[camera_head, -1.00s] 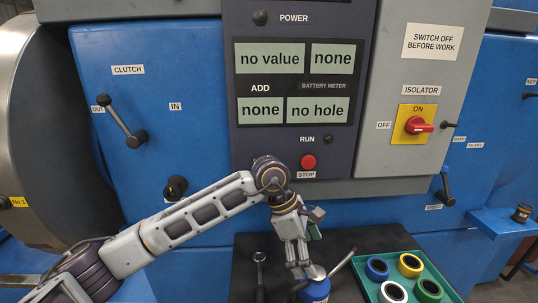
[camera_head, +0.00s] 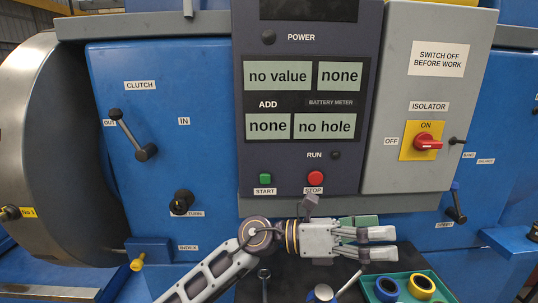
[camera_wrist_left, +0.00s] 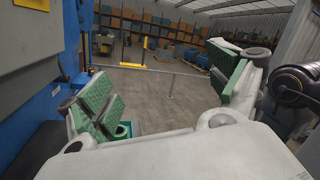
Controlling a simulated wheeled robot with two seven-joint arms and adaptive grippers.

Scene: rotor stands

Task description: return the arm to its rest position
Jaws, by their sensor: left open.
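My left gripper (camera_head: 392,243) is at the lower centre of the head view, below the red stop button. Its fingers point right and are apart with nothing between them. My left arm (camera_head: 210,275) comes up from the bottom edge and bends at the wrist. My right gripper is in no view.
A blue machine (camera_head: 150,80) and a grey control panel (camera_head: 310,175) stand behind the gripper. The isolator switch (camera_head: 427,142) sits at the right.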

